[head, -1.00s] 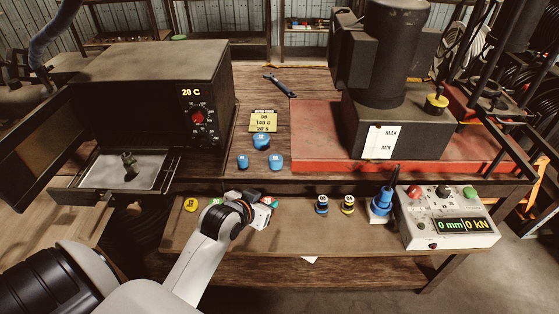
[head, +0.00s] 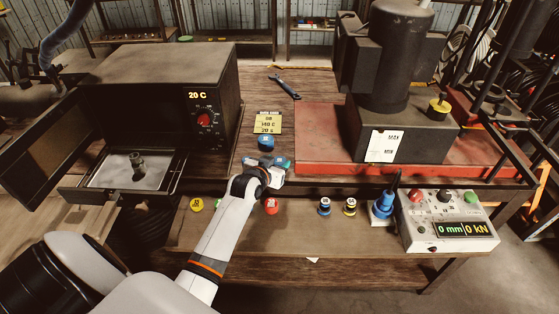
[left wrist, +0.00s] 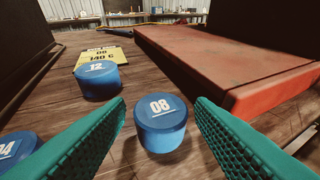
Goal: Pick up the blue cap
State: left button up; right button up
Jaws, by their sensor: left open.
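Three blue caps stand on the wooden bench. The cap marked 08 (left wrist: 162,125) is in the middle of the left wrist view, between the teal ribbed fingers of my left gripper (left wrist: 160,106). The fingers are open, with a gap on each side of the cap; it is not gripped. The cap marked 12 (left wrist: 97,80) is farther back to the left and shows in the head view (head: 266,143). The cap marked 04 (left wrist: 17,148) is partly cut off at lower left. In the head view my left gripper (head: 279,168) largely hides the front caps.
A yellow note (head: 267,122) lies behind the caps. The red press base (head: 320,150) is close on the right. The oven (head: 150,95) stands left with its tray (head: 120,174) out. Below, the front shelf (head: 330,235) holds yellow (head: 197,204) and red (head: 271,206) caps.

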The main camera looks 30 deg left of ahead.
pick_arm(q)
jog(key=shift+x, duration=1.5)
jog(key=shift+s, duration=0.1)
jog(key=shift+c, duration=0.3)
jog(key=c, duration=0.6)
